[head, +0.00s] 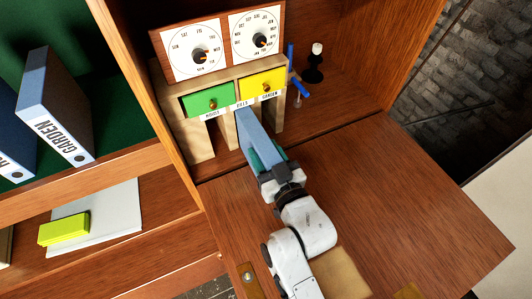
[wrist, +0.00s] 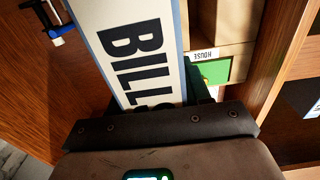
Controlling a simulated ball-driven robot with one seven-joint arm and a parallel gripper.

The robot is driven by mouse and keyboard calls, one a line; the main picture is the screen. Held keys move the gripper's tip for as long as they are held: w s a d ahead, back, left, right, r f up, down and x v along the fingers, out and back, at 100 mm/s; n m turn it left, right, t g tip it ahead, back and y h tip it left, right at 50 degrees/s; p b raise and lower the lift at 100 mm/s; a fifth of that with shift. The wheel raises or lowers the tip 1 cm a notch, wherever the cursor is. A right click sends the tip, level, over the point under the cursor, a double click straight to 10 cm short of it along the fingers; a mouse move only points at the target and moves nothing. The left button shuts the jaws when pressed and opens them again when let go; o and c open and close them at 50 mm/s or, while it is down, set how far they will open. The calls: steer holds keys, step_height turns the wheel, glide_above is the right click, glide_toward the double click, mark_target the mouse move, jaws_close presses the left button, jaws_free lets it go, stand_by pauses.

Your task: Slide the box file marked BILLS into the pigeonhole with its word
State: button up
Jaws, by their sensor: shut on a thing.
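My gripper (head: 270,160) is shut on a blue box file (head: 253,135), which stands upright above the wooden flap. In the wrist view its white spine (wrist: 137,50) reads BILLS, the last letter partly hidden by the gripper. The file's far end is at the middle opening of the wooden pigeonhole unit (head: 203,140), just below the small label BILLS (head: 242,104). I cannot tell how far inside it is. The HOUSE label (head: 211,115) is left of it, above an open slot, and the GARDEN label (head: 270,95) is on the right.
Green (head: 208,100) and yellow (head: 262,84) drawers sit above the pigeonholes, under two dials. A blue stand (head: 293,75) and a black piece with a white top (head: 315,63) stand at right. A GARDEN box file (head: 58,105) stands on the left shelf. The flap's right side is clear.

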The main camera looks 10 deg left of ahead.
mark_target(255, 136)
steer(key=shift+p+x, duration=0.35)
steer(key=shift+x, duration=1.15)
stand_by(2.3)
steer(key=shift+b+x, duration=1.05)
steer(key=shift+x, duration=0.45)
stand_by(2.7)
